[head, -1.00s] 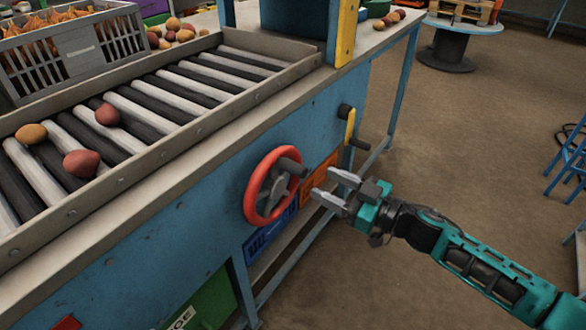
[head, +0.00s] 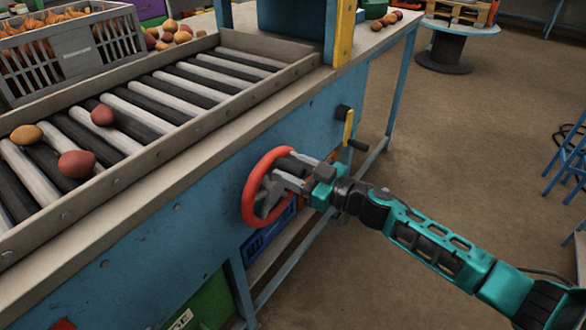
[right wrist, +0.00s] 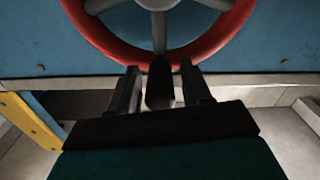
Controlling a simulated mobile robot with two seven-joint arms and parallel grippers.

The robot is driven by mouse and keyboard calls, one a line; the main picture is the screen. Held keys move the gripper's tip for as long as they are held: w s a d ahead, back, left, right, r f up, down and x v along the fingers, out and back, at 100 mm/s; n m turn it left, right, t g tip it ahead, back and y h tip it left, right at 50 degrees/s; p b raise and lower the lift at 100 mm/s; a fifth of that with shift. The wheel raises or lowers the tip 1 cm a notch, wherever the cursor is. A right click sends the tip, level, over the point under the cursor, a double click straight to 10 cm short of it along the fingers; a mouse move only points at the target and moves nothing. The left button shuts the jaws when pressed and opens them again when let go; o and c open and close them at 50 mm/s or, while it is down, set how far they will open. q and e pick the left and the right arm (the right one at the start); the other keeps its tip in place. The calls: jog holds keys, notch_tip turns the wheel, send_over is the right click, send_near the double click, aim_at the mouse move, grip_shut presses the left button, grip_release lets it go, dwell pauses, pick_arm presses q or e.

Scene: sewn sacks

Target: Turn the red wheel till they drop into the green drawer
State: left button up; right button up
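The red wheel (head: 250,195) has grey spokes and a dark handle and is on the blue front of the roller table. Its rim (right wrist: 98,38) and the dark handle (right wrist: 160,88) show in the right wrist view. My right gripper (head: 283,175) is at the wheel, its fingers (right wrist: 163,90) open on either side of the handle, with small gaps left and right. A yellow-brown potato (head: 26,135) and two reddish ones (head: 76,164) (head: 102,115) lie on the black and white rollers. The green drawer (head: 205,303) is low beneath the table, partly cut off by the frame. My left gripper is out of view.
A grey crate (head: 75,55) of onions stands behind the rollers, with loose potatoes (head: 165,35) beside it. A yellow lever (head: 349,127) is right of the wheel. A blue bin (head: 265,240) is below it. Open floor (head: 470,160) lies to the right.

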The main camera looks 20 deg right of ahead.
grip_shut()
dwell(0.3)
jog(key=shift+d, duration=0.1)
